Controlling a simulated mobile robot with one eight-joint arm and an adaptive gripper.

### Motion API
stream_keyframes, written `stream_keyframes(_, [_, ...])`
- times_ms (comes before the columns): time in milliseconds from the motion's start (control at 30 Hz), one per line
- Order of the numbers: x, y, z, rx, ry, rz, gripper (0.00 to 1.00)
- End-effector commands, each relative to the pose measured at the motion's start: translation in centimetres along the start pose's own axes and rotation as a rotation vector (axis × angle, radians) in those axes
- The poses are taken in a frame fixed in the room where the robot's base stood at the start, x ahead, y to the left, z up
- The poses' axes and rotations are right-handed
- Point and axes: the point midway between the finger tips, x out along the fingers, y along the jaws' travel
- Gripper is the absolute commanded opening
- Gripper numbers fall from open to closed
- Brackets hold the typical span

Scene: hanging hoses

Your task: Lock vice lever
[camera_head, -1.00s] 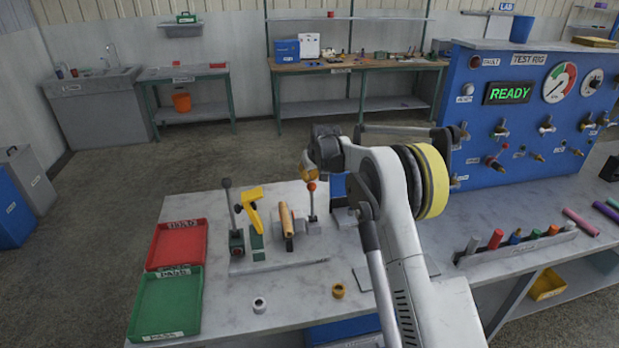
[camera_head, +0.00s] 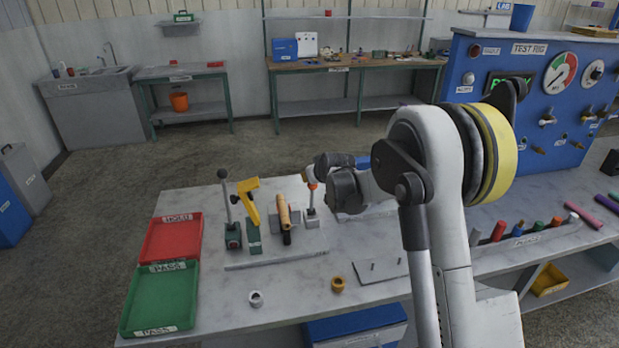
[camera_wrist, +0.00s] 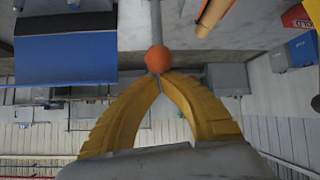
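The vice lever is a grey rod with an orange-red knob (camera_head: 312,186); it stands upright at the right end of the fixture plate (camera_head: 275,257). A tan cylinder (camera_head: 285,213) lies in the grey vice block beside it. My gripper (camera_head: 304,177) is at the knob, coming in from the right, mostly hidden behind its own wrist. In the wrist view, the yellow fingers of my gripper (camera_wrist: 160,78) meet at their tips just at the orange knob (camera_wrist: 157,59). The tips look shut, with the knob at their ends and not between them; contact is unclear.
Left of the vice stand a black-knobbed lever (camera_head: 229,205) and a yellow-handled clamp (camera_head: 250,210). Red (camera_head: 172,240) and green (camera_head: 160,299) trays lie at the left. A grey ring (camera_head: 256,298), a brass ring (camera_head: 338,284) and a pegged plate (camera_head: 381,271) lie in front. The blue test rig (camera_head: 535,100) stands right.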

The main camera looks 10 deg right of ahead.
Motion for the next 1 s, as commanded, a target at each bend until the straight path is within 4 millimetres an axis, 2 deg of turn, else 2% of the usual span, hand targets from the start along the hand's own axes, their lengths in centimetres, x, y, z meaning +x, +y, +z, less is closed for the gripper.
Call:
stream_keyframes(33, [-0.3, -0.2, 1.2, -0.001, 0.043, 0.009, 0.00])
stream_keyframes(300, [-2.9, -0.9, 4.1, -0.017, 0.289, 0.054, 0.00])
stream_keyframes(700, [-5.0, -1.7, 7.7, -0.018, 0.279, 0.052, 0.00])
stream_keyframes(1000, [-5.4, -2.0, 8.9, -0.018, 0.278, 0.051, 0.00])
